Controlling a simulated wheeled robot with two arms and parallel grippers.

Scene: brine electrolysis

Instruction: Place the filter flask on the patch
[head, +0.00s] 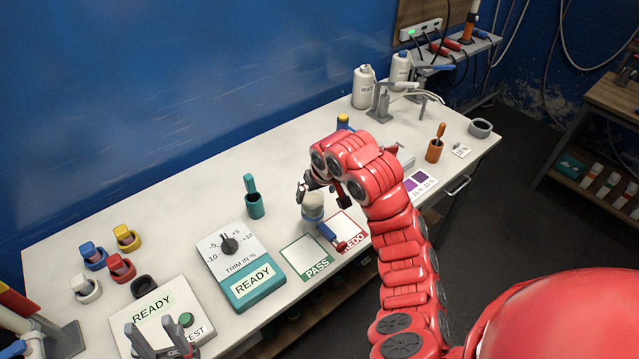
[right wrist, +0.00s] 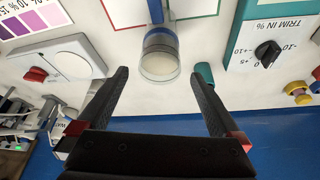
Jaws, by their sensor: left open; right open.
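The filter flask (head: 313,206) appears as a small pale, translucent vessel on the table, with a blue part beside its lower side. It also shows in the right wrist view (right wrist: 160,62), just beyond and between the fingertips. My right gripper (head: 320,190) is open above and behind it, partly hidden by its own arm; its fingers (right wrist: 160,75) show apart and empty. Two outlined patches lie in front of the flask: green PASS (head: 305,254) and red REDO (head: 351,226). Which one is meant cannot be told. My left gripper (head: 158,342) is open over the READY/TEST box.
A teal TRIM dial box (head: 243,284) stands left of the patches, with a green cup (head: 255,207) behind it. Coloured stoppers (head: 124,238) sit farther left. White bottles (head: 363,87) and an orange cup (head: 434,151) stand at the right end.

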